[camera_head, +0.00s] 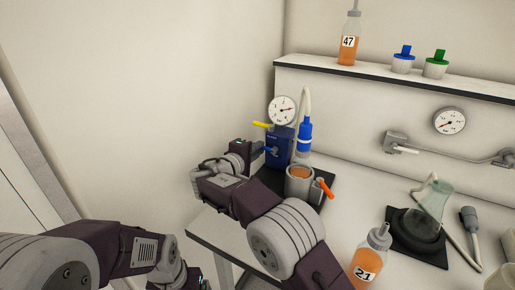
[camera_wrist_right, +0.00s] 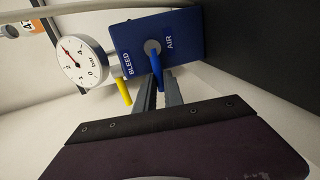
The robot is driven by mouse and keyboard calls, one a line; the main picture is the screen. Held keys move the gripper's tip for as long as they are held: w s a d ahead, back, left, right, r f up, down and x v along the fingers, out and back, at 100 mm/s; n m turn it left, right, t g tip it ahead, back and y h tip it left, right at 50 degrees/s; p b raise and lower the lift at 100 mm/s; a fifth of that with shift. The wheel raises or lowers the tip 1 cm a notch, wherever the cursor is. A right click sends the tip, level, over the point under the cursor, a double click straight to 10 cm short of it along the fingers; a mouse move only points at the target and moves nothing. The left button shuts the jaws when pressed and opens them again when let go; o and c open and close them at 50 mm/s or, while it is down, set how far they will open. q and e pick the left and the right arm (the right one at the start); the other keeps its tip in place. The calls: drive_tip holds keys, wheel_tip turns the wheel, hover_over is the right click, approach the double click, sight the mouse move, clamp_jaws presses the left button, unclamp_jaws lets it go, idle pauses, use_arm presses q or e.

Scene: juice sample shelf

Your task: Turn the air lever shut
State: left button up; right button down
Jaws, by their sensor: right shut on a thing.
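The blue valve box (camera_head: 279,147) stands at the back left of the bench. In the right wrist view the box (camera_wrist_right: 190,35) carries the labels BLEED and AIR. The blue air lever (camera_wrist_right: 156,66) sticks out from a round grey pivot between them. My right gripper (camera_wrist_right: 159,95) is shut on the lever's outer part, one finger on each side. In the head view my right gripper (camera_head: 262,150) reaches the box's left side. A yellow lever (camera_wrist_right: 124,92) stands beside the fingers; it also shows in the head view (camera_head: 263,125). My left gripper's jaws are out of view.
A round gauge (camera_head: 282,110) sits above the box. A blue-capped nozzle (camera_head: 305,135) with a hose hangs over a grey cup (camera_head: 298,181), near an orange handle (camera_head: 325,188). Bottle 21 (camera_head: 366,262) stands at the front. A shelf (camera_head: 380,76) runs along the back.

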drive_tip(key=shift+f, duration=0.1)
drive_tip(key=c, duration=1.5)
unclamp_jaws()
drive_tip(key=shift+o, duration=0.2)
drive_tip(key=v, duration=0.9)
drive_tip(key=shift+s, duration=0.1)
